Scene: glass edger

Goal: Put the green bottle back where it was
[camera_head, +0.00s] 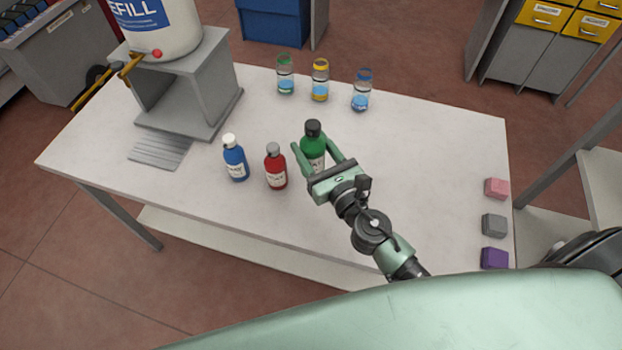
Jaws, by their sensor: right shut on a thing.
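The green bottle (313,140) with a black cap stands upright, at or just above the white table (420,150); I cannot tell whether its base touches. My right gripper (318,151) reaches in from the lower right and is shut on the green bottle, with one finger on each side. The gripper's body hides the bottle's lower part. A red bottle (275,167) with a grey cap stands just left of the gripper. A blue bottle (235,158) with a white cap stands left of the red one. My left gripper is not in view.
A green-rimmed jar (285,75), a yellow-rimmed jar (320,80) and a blue-rimmed jar (361,90) stand along the back. A refill tank (165,30) sits on a grey stand (205,85) at left. Pink (497,188), grey (494,225) and purple (494,258) blocks lie at the right edge.

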